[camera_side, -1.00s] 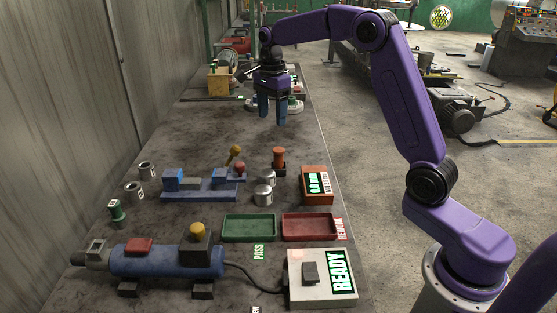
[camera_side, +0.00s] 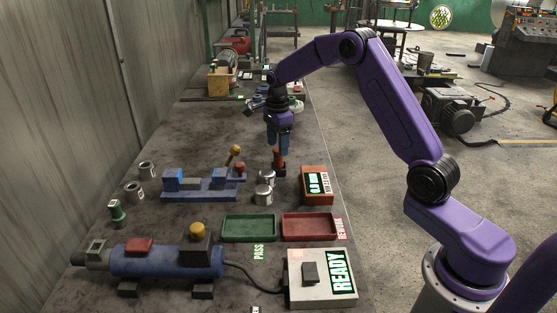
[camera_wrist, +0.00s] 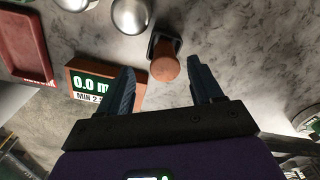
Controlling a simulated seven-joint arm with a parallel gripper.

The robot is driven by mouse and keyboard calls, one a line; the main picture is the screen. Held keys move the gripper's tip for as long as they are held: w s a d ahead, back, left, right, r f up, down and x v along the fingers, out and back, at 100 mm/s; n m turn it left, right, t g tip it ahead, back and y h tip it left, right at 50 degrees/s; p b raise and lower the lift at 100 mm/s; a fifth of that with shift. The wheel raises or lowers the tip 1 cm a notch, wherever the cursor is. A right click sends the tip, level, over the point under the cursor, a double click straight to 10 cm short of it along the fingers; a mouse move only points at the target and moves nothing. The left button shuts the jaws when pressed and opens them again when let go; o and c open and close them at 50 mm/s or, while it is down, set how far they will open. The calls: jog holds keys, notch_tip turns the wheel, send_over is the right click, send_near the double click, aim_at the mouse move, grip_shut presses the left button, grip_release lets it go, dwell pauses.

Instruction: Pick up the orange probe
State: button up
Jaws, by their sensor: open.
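The orange probe (camera_side: 277,160) stands upright in a dark base on the bench, beside two silver cylinders. In the wrist view the probe (camera_wrist: 165,66) shows its round top, between and just beyond the fingertips. My gripper (camera_side: 278,150) points down at the probe in the side view, its blue fingers near the probe's top. In the wrist view my gripper (camera_wrist: 165,78) is open, with one finger on each side of the probe and gaps between. I cannot tell the exact height of the fingertips against the probe.
The orange gauge box (camera_side: 316,186) reading 0.0 stands close to the right of the probe. Silver cylinders (camera_side: 265,186) stand close in front. A green tray (camera_side: 249,239) and a red tray (camera_side: 337,215) lie nearer the camera. The bench behind and left is mostly clear.

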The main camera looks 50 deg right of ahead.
aim_at(278, 159)
jog(key=shift+w+d+f, duration=0.1)
jog(key=shift+d+f, duration=0.1)
jog(key=shift+f, duration=1.35)
jog(key=shift+w+d+f, duration=0.1)
jog(key=shift+d+f, duration=0.05)
jog(key=shift+f, duration=1.35)
jog(key=c, duration=1.1)
